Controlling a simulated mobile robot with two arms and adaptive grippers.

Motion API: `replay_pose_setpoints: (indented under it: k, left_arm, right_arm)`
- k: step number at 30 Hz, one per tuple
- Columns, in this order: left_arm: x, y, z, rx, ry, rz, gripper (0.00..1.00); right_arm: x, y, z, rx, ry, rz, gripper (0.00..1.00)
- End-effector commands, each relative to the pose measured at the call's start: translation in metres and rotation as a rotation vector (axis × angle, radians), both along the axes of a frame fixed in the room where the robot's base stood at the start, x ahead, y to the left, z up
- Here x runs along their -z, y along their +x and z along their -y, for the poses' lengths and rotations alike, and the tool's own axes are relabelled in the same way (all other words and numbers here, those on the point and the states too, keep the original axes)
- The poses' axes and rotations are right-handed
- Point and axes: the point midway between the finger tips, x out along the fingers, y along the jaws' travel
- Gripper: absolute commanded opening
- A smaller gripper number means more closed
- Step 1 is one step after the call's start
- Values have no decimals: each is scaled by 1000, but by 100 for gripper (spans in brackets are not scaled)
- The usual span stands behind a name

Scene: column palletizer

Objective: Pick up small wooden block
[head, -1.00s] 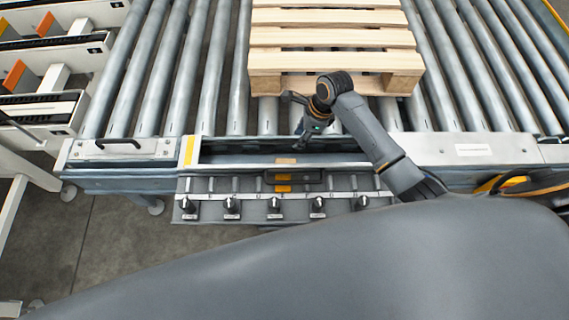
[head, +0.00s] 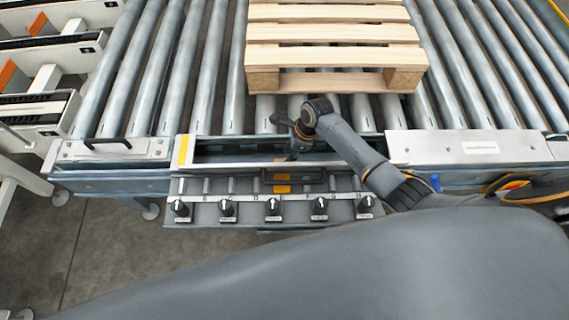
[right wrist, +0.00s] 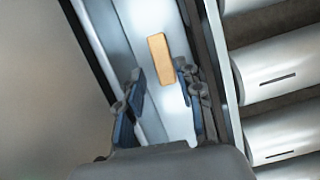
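The small wooden block (right wrist: 160,55) is a light tan rectangle lying in a metal channel in the right wrist view. In the head view I cannot make it out; the gripper or the channel's front edge hides it. My right gripper (head: 293,153) reaches down into the channel in the head view. In the right wrist view the right gripper (right wrist: 160,88) is open, with its dark fingers apart to either side of the block's near end. Nothing is held between them. My left gripper is in neither view.
A wooden pallet (head: 333,55) lies on the metal rollers (head: 205,75) beyond the channel. A panel with several knobs (head: 273,210) hangs at the channel's front. The channel's walls (head: 225,148) rise close on both sides of the gripper.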

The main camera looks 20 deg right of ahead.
Motion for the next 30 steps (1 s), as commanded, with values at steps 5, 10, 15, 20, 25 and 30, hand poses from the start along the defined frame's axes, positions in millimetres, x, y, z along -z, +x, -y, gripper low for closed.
replay_pose_setpoints:
  k: [5, 10, 15, 20, 25, 30]
  left_arm:
    - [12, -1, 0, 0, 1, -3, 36]
    - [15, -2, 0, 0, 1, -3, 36]
    - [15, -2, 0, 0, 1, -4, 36]
    - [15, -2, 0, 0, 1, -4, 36]
    - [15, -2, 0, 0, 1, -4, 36]
    - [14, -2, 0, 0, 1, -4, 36]
  right_arm:
    - [30, 4, -5, -1, 1, -2, 36]
    - [43, 6, -9, 0, -1, 1, 36]
    - [42, 6, -9, 0, -1, 1, 36]
    - [42, 6, -9, 0, -1, 1, 15]
    - [42, 6, -9, 0, -1, 1, 0]
    - [42, 6, -9, 0, 0, 1, 0]
